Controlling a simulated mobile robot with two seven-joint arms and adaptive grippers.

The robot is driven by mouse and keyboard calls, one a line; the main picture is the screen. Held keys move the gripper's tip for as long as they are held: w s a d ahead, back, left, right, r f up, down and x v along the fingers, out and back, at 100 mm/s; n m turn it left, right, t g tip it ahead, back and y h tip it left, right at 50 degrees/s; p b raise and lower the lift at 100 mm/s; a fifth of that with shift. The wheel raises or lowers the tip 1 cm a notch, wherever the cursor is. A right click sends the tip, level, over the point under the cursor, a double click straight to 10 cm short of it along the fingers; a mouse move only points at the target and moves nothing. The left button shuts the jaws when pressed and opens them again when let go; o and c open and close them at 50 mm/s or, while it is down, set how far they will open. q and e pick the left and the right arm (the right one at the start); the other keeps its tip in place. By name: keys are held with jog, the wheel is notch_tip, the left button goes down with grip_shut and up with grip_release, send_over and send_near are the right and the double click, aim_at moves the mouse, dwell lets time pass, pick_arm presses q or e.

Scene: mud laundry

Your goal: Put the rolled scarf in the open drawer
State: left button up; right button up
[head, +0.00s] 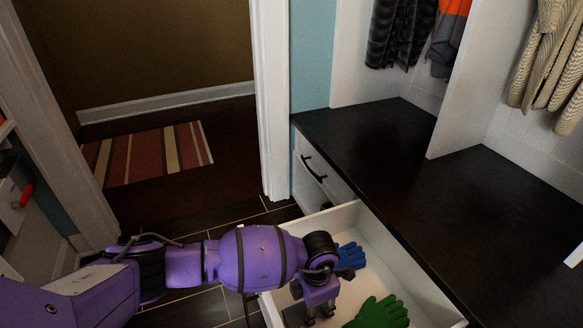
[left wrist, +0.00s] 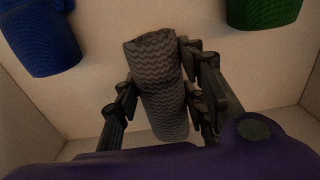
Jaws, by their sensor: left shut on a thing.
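The rolled scarf (left wrist: 165,95) is a grey cylinder with a dark zigzag pattern, seen in the left wrist view. My left gripper (left wrist: 162,88) is shut on it, with fingers on both sides. The open drawer (head: 402,272) is white and pulled out from under the dark bench in the head view. My right gripper is not in view.
A blue glove (head: 350,256) and a green glove (head: 380,313) lie in the drawer, either side of the scarf in the wrist view. The dark bench top (head: 400,160) is clear. Clothes (head: 555,55) hang above it. A white door frame (head: 272,100) stands behind.

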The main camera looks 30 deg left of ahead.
pick_arm(q)
jog(key=shift+w, duration=0.2)
jog(key=o, duration=1.2)
jog(key=shift+r, duration=0.1)
notch_tip(320, 180, up, 12)
jog(key=p, duration=0.4)
